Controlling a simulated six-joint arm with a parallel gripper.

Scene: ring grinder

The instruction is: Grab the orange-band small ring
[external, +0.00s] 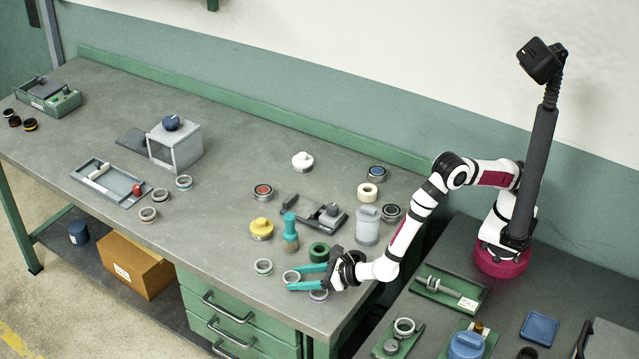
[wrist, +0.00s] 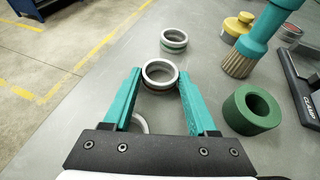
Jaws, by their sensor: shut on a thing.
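A small metal ring (wrist: 160,66) with a dark reddish-brown band on its side sits between the teal fingertips of my gripper (wrist: 160,78) in the wrist view. The band's exact colour is hard to tell. In the external view the same ring (external: 291,276) is at the front right of the bench, between the tips of my gripper (external: 290,279). The fingers are shut on it from both sides. Whether it touches the bench is unclear. A ring with a greenish band (wrist: 173,39) lies just beyond it. Another ring (external: 318,295) lies beside the fingers, partly hidden in the wrist view.
A green ring-shaped roll (external: 319,252) and a teal-handled brush (external: 290,232) stand close by. A yellow-knobbed piece (external: 261,229) and a clamp (external: 322,216) are farther back. Several other rings lie leftward. The bench's front edge is close. Clear surface lies to the left.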

